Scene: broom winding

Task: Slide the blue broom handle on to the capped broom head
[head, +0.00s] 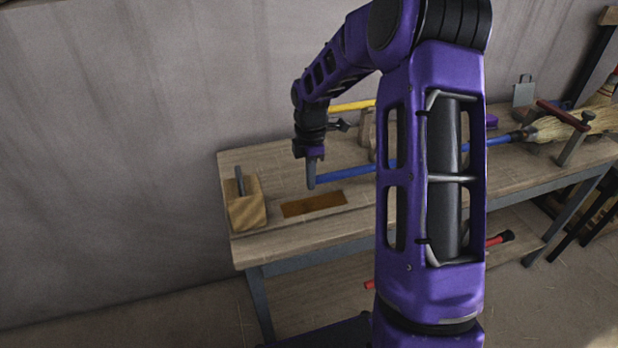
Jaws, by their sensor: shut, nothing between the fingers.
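The blue broom handle (358,172) lies along the workbench, its left end near the wooden strip. My arm hides its middle, and a blue length shows again at the right, running up to the broom head. I cannot tell whether the handle is over the cap. My gripper (311,184) points down, shut and empty, just beside the left end of the handle. I cannot tell if it touches the handle.
A wooden block (246,210) stands at the bench's left end, near a brown recess (313,204). A clamp with a red bar (562,116) stands by the broom head. A yellow bar (351,106) lies behind. The bench (275,164) has free room behind the recess.

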